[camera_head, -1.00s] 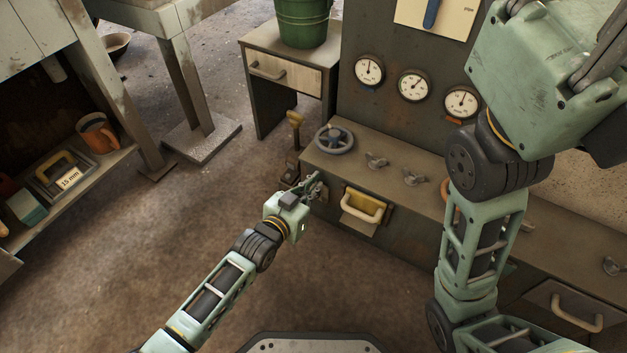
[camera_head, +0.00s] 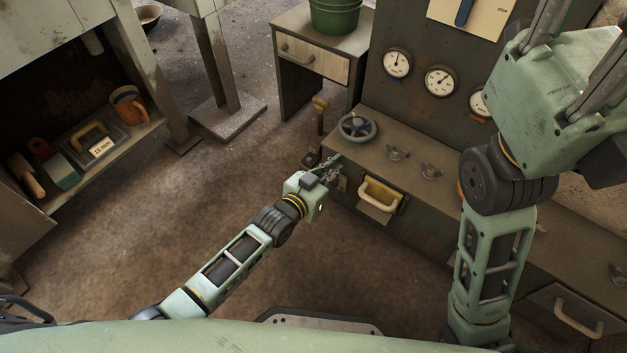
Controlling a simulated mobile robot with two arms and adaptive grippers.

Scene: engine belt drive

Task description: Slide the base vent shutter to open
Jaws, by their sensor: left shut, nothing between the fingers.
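The engine's console base (camera_head: 345,148) stands right of centre. My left gripper (camera_head: 332,168) is at its front left corner, shut with nothing between its fingers. It partly covers the panel there, where a small plate shows behind the fingers. A yellow-lined hatch with a pale handle (camera_head: 378,196) is on the base front, just right of the gripper and apart from it. I cannot make out for sure which part is the vent shutter. My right gripper (camera_head: 575,38) is high at the upper right, its fingers cut off by the picture's edge.
A handwheel (camera_head: 357,127) and two wing-shaped knobs (camera_head: 397,153) sit on the console top, with round gauges (camera_head: 439,81) behind. A shelf with tools (camera_head: 135,131) is at left. The floor between is clear.

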